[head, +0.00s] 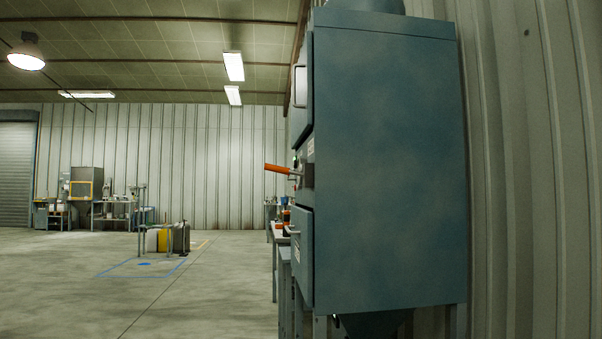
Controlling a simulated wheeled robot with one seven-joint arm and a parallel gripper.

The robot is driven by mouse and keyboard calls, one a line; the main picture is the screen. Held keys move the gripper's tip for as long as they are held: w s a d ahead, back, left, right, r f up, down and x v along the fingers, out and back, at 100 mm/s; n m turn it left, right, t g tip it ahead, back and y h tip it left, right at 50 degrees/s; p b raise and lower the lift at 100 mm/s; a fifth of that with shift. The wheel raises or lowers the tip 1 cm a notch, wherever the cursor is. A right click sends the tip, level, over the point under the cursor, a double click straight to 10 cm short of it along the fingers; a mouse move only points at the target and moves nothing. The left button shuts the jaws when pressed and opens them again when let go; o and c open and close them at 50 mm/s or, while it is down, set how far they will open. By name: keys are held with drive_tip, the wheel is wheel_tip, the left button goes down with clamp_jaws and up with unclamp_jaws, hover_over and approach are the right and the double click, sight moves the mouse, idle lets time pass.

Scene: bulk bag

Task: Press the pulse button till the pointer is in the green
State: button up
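No pulse button, gauge, pointer or green zone can be made out in the head view. A large blue-grey cabinet (388,165) stands close on the right, seen mostly from its side. Its front faces left and shows only edge-on. An orange-handled lever (278,169) sticks out to the left from that front, and small fittings around it are too foreshortened to tell apart. My gripper is not in view.
A corrugated wall (530,170) runs close along the right. Benches stand beyond the cabinet. Open concrete floor (130,285) lies to the left, with a blue floor marking (143,265) and several containers farther back.

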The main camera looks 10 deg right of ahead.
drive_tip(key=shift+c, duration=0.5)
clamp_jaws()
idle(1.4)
